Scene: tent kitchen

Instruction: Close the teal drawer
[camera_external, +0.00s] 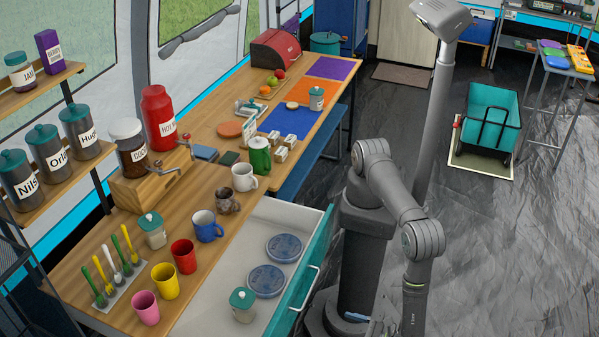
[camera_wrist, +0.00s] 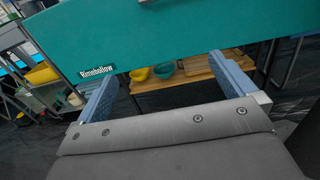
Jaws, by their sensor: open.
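The teal drawer (camera_external: 317,254) is pulled out from under the wooden counter, its white inside showing. A pale bar handle (camera_external: 305,289) is on its teal front. In the drawer are two round blue-patterned items (camera_external: 266,281) and a jar with a teal lid (camera_external: 243,305). In the wrist view a teal panel (camera_wrist: 190,30) labelled "Rimehollow" spans the top, with part of a handle at the upper edge. My gripper (camera_wrist: 162,68) is open and empty, its blue fingers spread in front of the panel; contact cannot be told. In the external view my gripper is mostly cut off at the bottom.
The counter (camera_external: 215,262) holds a pink cup (camera_external: 145,307), yellow cup (camera_external: 165,281), red cup (camera_external: 184,257) and blue mug (camera_external: 207,226) beside the drawer. In the wrist view, bowls (camera_wrist: 165,71) sit on a wooden shelf below the panel.

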